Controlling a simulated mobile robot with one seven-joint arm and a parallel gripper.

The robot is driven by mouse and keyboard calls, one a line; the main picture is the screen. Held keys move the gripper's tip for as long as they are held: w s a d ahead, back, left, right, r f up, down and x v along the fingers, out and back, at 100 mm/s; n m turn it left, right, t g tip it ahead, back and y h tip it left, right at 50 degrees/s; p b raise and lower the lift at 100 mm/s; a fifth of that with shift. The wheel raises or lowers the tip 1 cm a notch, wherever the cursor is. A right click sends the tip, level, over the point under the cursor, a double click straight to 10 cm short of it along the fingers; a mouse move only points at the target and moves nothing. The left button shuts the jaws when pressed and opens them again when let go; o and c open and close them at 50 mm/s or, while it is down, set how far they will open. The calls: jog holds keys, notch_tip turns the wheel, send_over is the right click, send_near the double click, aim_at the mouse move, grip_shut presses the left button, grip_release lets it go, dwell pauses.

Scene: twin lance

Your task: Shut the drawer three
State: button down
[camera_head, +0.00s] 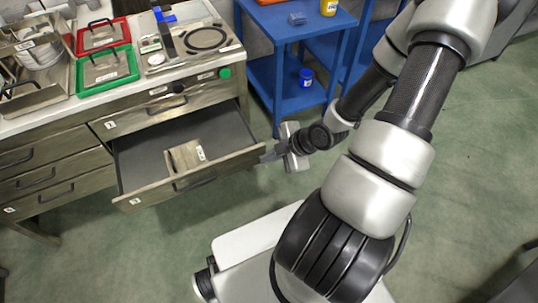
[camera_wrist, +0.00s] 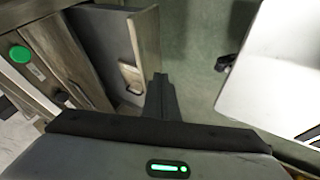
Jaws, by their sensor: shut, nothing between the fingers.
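The open drawer (camera_head: 145,194) is pulled far out of the metal-fronted cabinet, below a shut top drawer (camera_head: 150,112). Its front carries a dark handle and a small label too small to read surely. In the wrist view my fingers (camera_wrist: 160,88) are together beside the end of the drawer front (camera_wrist: 147,38).
A blue shelf cart (camera_head: 285,85) stands right of the cabinet. The worktop holds a red tray (camera_head: 103,47), a green tray (camera_head: 128,75) and a hotplate unit (camera_head: 205,38). A green button (camera_head: 225,73) is on the cabinet's front. The green floor before the drawer is clear.

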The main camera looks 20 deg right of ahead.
jog(key=b, duration=0.4)
send_near(239, 159)
notch_tip(239, 159, down, 3)
jog(key=s+a, duration=0.1)
jog(key=s, duration=0.1)
jog(key=shift+w+a+f+b, duration=0.1)
jog(key=shift+w+b, duration=0.1)
jog(key=shift+w, duration=0.8)
jog(key=shift+w+a+f+b, duration=0.1)
jog(key=shift+w+b, duration=0.05)
jog(key=shift+w, duration=0.8)
